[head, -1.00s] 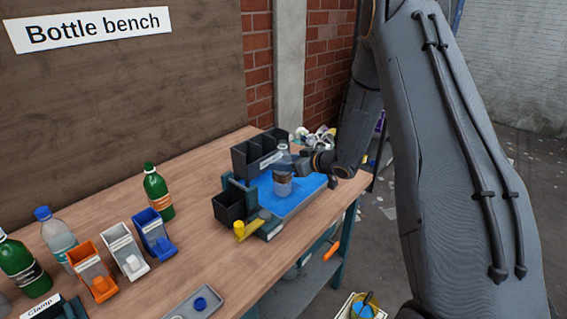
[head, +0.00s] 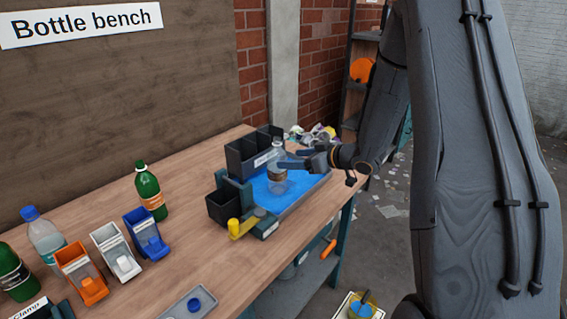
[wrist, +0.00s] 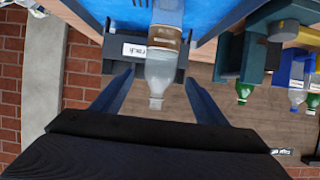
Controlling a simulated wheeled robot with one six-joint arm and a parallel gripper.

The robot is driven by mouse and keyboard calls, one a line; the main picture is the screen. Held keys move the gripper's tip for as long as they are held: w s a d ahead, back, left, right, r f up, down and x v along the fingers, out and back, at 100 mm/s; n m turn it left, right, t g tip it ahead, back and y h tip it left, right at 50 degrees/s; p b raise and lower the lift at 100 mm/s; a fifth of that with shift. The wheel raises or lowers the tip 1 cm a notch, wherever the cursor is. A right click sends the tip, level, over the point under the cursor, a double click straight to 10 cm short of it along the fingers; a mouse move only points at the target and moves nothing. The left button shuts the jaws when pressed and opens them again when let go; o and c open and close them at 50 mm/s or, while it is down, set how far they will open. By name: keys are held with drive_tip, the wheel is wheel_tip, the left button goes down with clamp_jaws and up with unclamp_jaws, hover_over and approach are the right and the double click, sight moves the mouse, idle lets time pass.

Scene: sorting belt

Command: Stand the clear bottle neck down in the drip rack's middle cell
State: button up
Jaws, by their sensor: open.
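The clear bottle (head: 278,183) with a brown label stands upright, neck up, on the blue mat (head: 314,183) in the head view. In the wrist view the bottle (wrist: 160,75) appears upside down, its neck towards my palm. My gripper (head: 292,159) is open beside the bottle's upper part; in the wrist view its two fingers (wrist: 157,92) lie on either side of the neck with gaps. The dark drip rack (head: 240,160) with its cells in a row stands just behind the bottle; its white label also shows in the wrist view (wrist: 134,50). The cells' insides are mostly hidden.
A dark bin (head: 222,209) and a yellow-knobbed clamp (head: 236,229) stand to the left of the mat. Green bottles (head: 150,190), a blue-capped bottle (head: 45,237) and small coloured bins (head: 148,238) fill the bench's left. Bare wood lies between.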

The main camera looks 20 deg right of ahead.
drive_tip(key=s+d+r+m+g+h, duration=0.1)
drive_tip(key=s+m+g+h, duration=0.1)
drive_tip(key=s+m+h, duration=0.3)
drive_tip(key=s+d+g+h, duration=0.1)
drive_tip(key=s+d+h, duration=0.15)
drive_tip(key=s, duration=0.45)
drive_tip(key=s+a+m+g, duration=0.1)
drive_tip(key=s+a+g, duration=0.2)
drive_tip(key=s, duration=0.6)
drive_tip(key=s+a+m+g, duration=0.1)
drive_tip(key=s+a+g, duration=0.2)
drive_tip(key=s, duration=0.6)
drive_tip(key=shift+s+a+f+b, duration=0.35)
drive_tip(key=shift+a+b, duration=0.05)
drive_tip(key=shift+a, duration=0.45)
